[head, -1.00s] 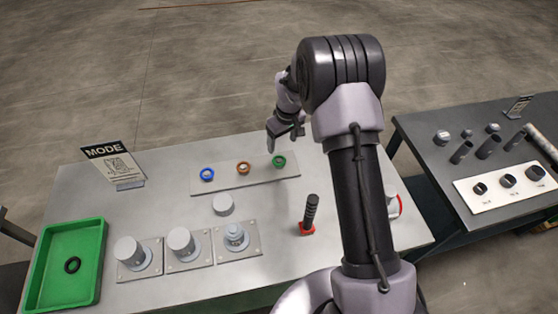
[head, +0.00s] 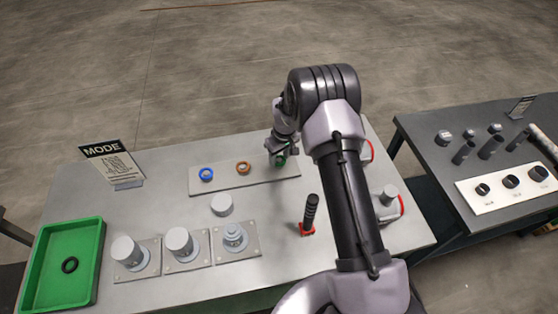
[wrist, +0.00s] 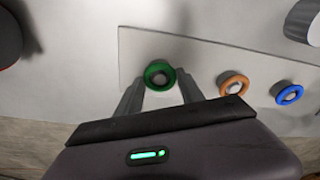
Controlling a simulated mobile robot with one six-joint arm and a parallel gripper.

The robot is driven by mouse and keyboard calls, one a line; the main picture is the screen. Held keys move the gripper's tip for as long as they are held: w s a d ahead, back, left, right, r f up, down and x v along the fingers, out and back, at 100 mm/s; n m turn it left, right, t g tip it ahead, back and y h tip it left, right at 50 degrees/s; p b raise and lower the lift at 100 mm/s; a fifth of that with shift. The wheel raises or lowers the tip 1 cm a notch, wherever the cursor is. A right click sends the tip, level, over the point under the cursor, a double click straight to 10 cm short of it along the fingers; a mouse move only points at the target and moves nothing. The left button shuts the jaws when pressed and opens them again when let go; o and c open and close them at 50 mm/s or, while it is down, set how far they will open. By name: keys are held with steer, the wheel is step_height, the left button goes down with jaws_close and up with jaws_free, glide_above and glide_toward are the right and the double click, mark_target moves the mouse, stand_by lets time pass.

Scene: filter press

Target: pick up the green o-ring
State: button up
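The green o-ring (head: 280,163) is at the right end of a light rectangular plate (head: 225,178) on the table, partly hidden by my gripper (head: 277,155) in the head view. Whether the fingers touch the ring cannot be told. A brown-orange ring (wrist: 233,83) and a blue ring (wrist: 289,93) sit on the same plate.
Several grey cylinders on square bases, a loose grey puck (head: 221,204) and a black-handled red piece (head: 310,213) stand in front of the plate. A MODE sign (head: 112,163) stands at the back left.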

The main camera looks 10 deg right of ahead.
steer(key=c, duration=0.4)
steer(key=shift+o, duration=0.2)
